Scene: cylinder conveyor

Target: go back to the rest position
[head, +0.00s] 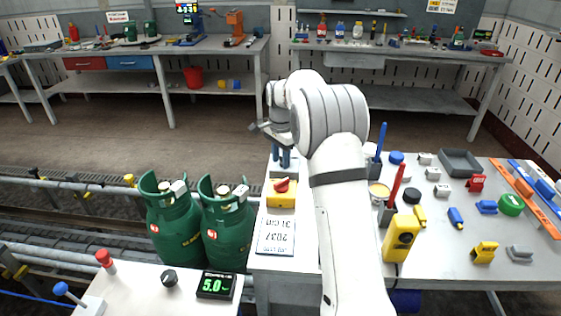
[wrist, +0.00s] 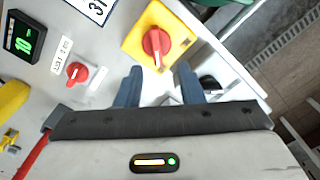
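My gripper (head: 284,158) hangs at the end of my white arm in the middle of the head view, above the back left part of the near table (head: 305,240). In the wrist view its two blue fingers (wrist: 160,88) stand apart with a gap between them, and nothing shows held there. A yellow box with a red rotary switch (wrist: 157,42) lies just beyond the fingertips. The same switch box (head: 281,193) shows in the head view below the gripper. My arm hides part of the table.
Two green gas cylinders (head: 225,226) stand on the conveyor to the left. A display reading 5.0 (head: 216,285) sits on the front left table. Pen holders (head: 387,214), a yellow meter (head: 400,238) and small parts crowd the right side. Open floor (head: 130,140) lies behind.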

